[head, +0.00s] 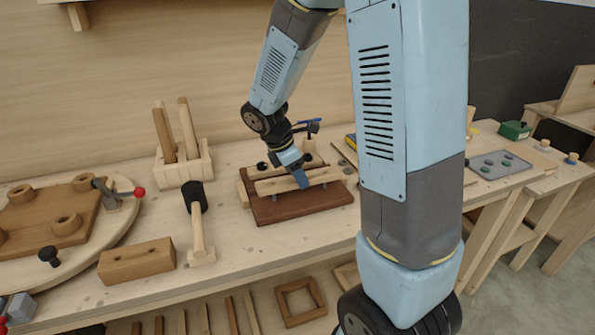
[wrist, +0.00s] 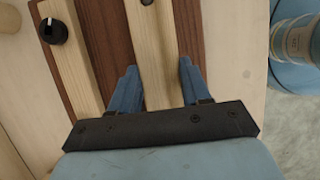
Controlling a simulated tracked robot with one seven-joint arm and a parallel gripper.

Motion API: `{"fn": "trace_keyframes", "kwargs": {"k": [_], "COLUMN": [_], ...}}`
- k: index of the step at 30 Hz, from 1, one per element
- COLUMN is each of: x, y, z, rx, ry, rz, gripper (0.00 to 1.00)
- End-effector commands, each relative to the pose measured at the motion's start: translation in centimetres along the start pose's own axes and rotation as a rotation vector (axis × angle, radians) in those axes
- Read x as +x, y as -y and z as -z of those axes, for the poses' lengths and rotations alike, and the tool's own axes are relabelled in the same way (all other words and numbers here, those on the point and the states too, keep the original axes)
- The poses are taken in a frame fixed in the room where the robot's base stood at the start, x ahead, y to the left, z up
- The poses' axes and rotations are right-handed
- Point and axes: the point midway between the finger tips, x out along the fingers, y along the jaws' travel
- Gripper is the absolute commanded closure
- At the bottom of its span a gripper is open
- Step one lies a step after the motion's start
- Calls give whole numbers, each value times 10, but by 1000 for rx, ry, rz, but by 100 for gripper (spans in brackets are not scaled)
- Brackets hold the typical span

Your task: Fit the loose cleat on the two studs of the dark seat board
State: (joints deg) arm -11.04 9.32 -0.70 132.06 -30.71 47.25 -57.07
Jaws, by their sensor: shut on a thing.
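The dark seat board (head: 305,207) lies on the bench, and its red-brown surface also shows in the wrist view (wrist: 103,35). My gripper (head: 300,180) is shut on the loose cleat (head: 268,187), a pale wooden bar. The bar runs between my fingers in the wrist view (wrist: 155,60). The cleat is above the board with a gap beneath it. Two short grey studs (head: 275,198) show below it; I cannot tell whether their tips are in the cleat. A dark spot shows near the cleat's far end in the wrist view.
A second pale bar (wrist: 75,60) with a black knob (wrist: 53,31) runs beside the held cleat. A mallet (head: 197,220), a wooden block (head: 137,262) and a peg rack (head: 183,165) stand left. A grey tray (head: 498,165) lies far right.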

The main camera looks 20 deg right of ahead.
Motion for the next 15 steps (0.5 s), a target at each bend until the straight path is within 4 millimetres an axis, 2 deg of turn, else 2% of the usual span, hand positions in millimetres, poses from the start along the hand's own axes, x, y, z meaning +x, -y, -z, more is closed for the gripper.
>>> {"fn": "trace_keyframes", "kwargs": {"k": [15], "x": [20], "y": [0], "z": [8], "rx": [0], "ry": [0], "rz": [0], "gripper": [87]}}
